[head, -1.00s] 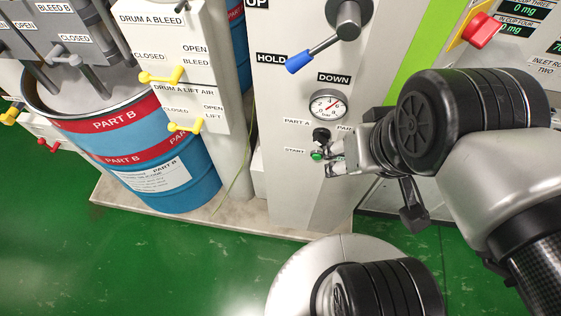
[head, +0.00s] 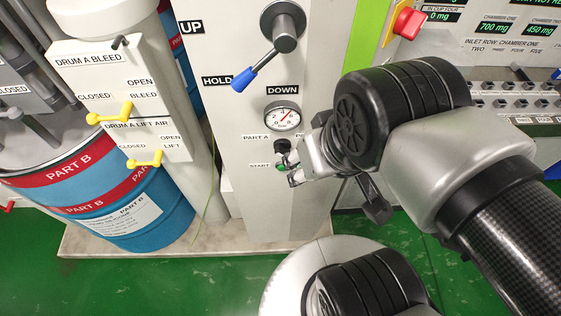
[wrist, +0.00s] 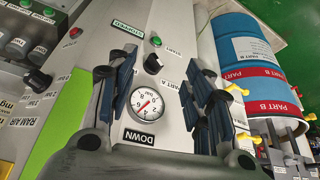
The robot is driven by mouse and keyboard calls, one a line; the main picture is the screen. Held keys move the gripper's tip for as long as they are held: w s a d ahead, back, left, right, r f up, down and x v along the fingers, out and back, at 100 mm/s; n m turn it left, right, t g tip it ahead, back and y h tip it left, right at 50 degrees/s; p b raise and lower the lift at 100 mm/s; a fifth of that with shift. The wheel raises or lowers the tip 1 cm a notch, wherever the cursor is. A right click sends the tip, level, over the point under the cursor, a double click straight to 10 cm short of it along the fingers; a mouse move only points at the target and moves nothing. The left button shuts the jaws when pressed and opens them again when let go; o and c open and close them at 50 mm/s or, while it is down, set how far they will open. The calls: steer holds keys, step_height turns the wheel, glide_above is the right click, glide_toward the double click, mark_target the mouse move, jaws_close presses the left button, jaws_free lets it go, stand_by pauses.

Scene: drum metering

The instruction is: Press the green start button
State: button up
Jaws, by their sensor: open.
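The green start button (head: 281,168) sits on the grey column beside a START label, below a black selector knob (head: 282,147). In the wrist view the green button (wrist: 156,41) lies beyond the fingertips, in line with the gap between them. My gripper (head: 293,168) is open and empty, close to the column just right of the button. In the wrist view my gripper (wrist: 160,72) has its dark fingers spread on either side of the knob and gauge. I cannot tell the exact gap between fingertips and panel.
A pressure gauge (head: 283,117) is above the knob, and a blue-handled lever (head: 257,65) is higher on the column. Yellow-handled valves (head: 145,163) and a blue Part B drum (head: 130,215) stand left. A red button (head: 408,20) is on the right cabinet.

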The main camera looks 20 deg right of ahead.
jaws_close()
stand_by(0.3)
stand_by(1.3)
